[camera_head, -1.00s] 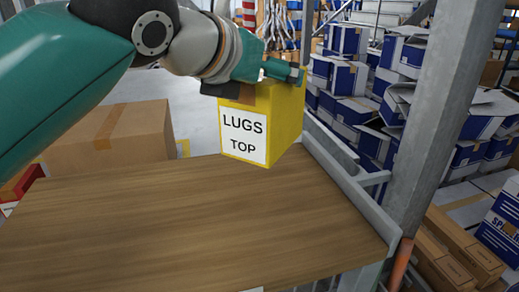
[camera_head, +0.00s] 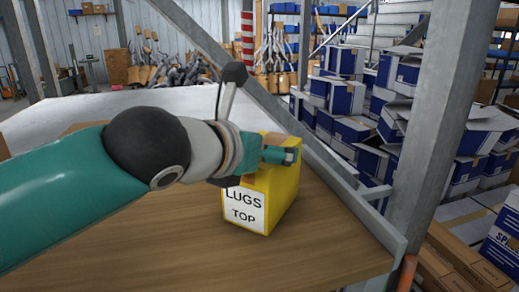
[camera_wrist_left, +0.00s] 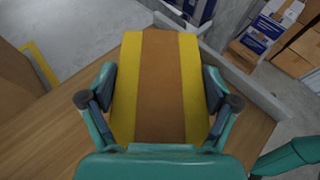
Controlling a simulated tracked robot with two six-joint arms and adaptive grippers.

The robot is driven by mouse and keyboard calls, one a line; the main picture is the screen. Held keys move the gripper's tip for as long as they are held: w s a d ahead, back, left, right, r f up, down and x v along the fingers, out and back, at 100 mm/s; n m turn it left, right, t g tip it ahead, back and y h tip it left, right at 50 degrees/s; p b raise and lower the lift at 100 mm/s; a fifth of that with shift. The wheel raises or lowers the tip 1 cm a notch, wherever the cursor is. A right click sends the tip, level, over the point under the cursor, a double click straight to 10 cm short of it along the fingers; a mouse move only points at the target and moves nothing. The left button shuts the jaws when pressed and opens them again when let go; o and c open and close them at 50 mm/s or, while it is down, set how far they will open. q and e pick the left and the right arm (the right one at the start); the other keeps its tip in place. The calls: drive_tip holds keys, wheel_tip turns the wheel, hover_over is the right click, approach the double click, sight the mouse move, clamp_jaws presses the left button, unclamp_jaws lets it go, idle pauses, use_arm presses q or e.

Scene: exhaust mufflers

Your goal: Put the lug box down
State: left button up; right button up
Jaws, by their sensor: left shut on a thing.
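The yellow lug box (camera_head: 285,195), with a white "LUGS TOP" label on its front, is upright over the right part of the wooden table top (camera_head: 150,245). It looks on or very close to the table; I cannot tell whether its base touches. My left gripper (camera_head: 262,165) is shut on the box's upper part from above, one finger on each side. In the left wrist view, the fingers (camera_wrist_left: 158,90) hold both sides of the box top (camera_wrist_left: 160,60), which has a brown strip between yellow bands. My right gripper is not in view.
A grey metal rail (camera_head: 345,195) runs along the table's right edge, by a grey upright post (camera_head: 425,120). Blue and white boxes (camera_head: 345,95) are stacked beyond. A brown carton (camera_wrist_left: 20,80) stands left of the table. The table's front left is clear.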

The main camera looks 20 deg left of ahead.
use_arm(q)
drive_tip(key=o, duration=1.6)
drive_tip(key=shift+c, duration=0.2)
drive_tip(key=v, duration=1.2)
drive_tip(key=shift+b, duration=0.45)
drive_tip(key=shift+a, duration=0.1)
